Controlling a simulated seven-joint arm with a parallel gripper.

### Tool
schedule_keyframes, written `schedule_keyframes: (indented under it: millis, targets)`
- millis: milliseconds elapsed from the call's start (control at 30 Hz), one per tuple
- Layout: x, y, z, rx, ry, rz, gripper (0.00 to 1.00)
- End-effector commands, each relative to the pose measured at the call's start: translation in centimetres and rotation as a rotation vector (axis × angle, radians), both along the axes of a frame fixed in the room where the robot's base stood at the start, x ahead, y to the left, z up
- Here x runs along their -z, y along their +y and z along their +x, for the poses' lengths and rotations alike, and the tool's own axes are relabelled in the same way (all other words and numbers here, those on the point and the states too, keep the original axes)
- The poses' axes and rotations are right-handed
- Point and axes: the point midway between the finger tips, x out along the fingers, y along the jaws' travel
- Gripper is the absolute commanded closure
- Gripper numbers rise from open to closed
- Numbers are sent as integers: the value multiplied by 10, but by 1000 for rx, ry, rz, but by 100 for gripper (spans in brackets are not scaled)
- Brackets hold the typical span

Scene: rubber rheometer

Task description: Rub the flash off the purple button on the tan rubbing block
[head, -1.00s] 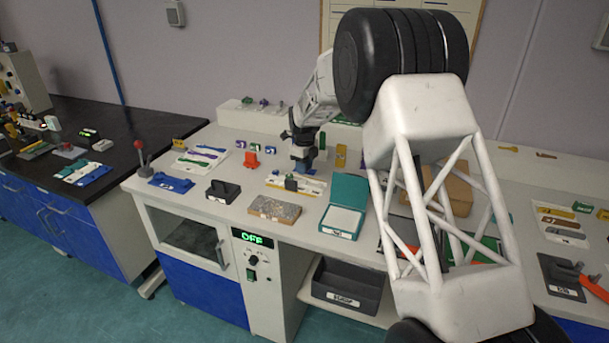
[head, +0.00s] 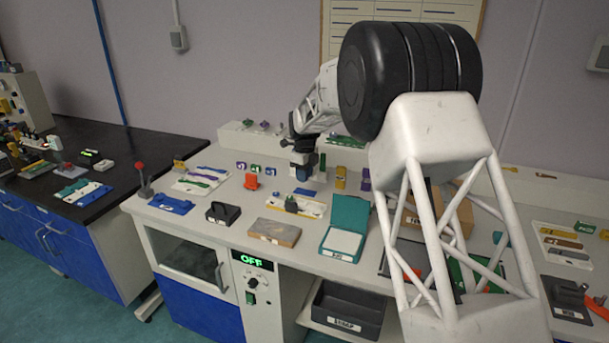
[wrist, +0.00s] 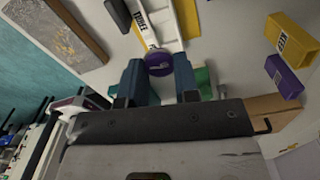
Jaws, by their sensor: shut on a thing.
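The purple button (wrist: 158,63) shows in the wrist view as a round disc between the two blue fingertips. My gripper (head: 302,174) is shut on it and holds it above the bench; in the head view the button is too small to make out. The tan rubbing block (head: 274,233) lies flat near the bench's front edge, in front of and left of my gripper. It also shows at the upper left of the wrist view (wrist: 70,28), apart from the button. Flash on the button cannot be made out.
A white and yellow tray (head: 315,209) with a dark green piece lies below my gripper. An open teal box (head: 338,256) stands right of the block, a black holder (head: 223,214) left. Yellow (wrist: 292,40) and purple (wrist: 284,76) blocks stand nearby.

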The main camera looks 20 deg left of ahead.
Motion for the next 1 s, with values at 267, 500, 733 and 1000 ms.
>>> schedule_keyframes:
  millis: [267,500,733,1000]
  targets:
    - [0,1,-1,0,0,0,90]
    - [2,13,-20,-4,0,-1,90]
    - [8,41,-69,-14,-1,-2,90]
    - [16,72,-137,-23,-3,-3,90]
